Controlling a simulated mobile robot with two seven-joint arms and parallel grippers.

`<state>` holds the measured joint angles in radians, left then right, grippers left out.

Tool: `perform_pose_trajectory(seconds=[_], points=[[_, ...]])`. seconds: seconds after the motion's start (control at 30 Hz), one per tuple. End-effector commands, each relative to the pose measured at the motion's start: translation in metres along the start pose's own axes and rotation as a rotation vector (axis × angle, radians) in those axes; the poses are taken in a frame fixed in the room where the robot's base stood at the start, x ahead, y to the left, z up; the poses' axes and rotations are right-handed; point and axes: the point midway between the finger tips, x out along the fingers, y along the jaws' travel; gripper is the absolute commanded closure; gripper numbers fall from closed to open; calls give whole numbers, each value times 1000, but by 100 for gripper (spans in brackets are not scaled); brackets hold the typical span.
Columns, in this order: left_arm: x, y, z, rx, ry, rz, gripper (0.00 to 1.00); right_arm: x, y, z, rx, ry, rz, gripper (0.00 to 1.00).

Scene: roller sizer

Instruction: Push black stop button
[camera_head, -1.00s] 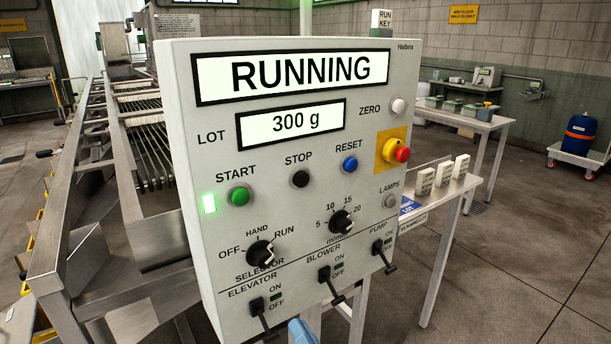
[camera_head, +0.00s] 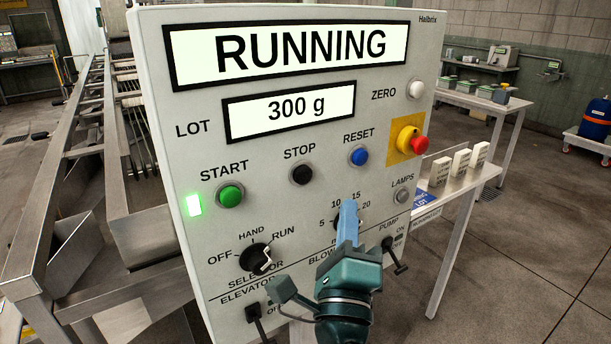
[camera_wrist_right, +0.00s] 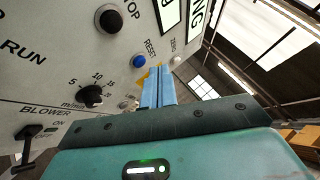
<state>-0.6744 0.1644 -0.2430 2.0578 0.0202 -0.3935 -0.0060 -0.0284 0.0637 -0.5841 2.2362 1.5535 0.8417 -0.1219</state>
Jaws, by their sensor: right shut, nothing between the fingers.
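The black stop button (camera_head: 301,173) sits under the STOP label on the grey control panel (camera_head: 330,30), between the green start button (camera_head: 229,196) and the blue reset button (camera_head: 359,156). It also shows at the top of the right wrist view (camera_wrist_right: 108,18). The display reads RUNNING and the lamp beside start glows green. My right gripper (camera_head: 348,206) is shut and empty. In the head view its blue fingers overlap the speed dial, below and right of the stop button. Whether the fingertips touch the panel is unclear. My left gripper is not in view.
A red emergency knob (camera_head: 419,145) on a yellow plate juts out at the right. The selector knob (camera_head: 256,258) and toggle levers (camera_head: 394,259) stick out low on the panel. A side table with white blocks (camera_head: 460,163) stands to the right.

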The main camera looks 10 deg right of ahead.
Motion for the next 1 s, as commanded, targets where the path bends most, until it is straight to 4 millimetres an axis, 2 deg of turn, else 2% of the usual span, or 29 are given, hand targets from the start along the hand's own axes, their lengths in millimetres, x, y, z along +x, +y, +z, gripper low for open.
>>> perform_pose_trajectory(seconds=[0.27,0.6,1.0], points=[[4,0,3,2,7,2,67,24,18,17,0,-1,-3,100],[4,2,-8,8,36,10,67,53,37,38,-1,0,-2,100],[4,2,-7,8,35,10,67,59,42,43,-1,0,-1,100]])
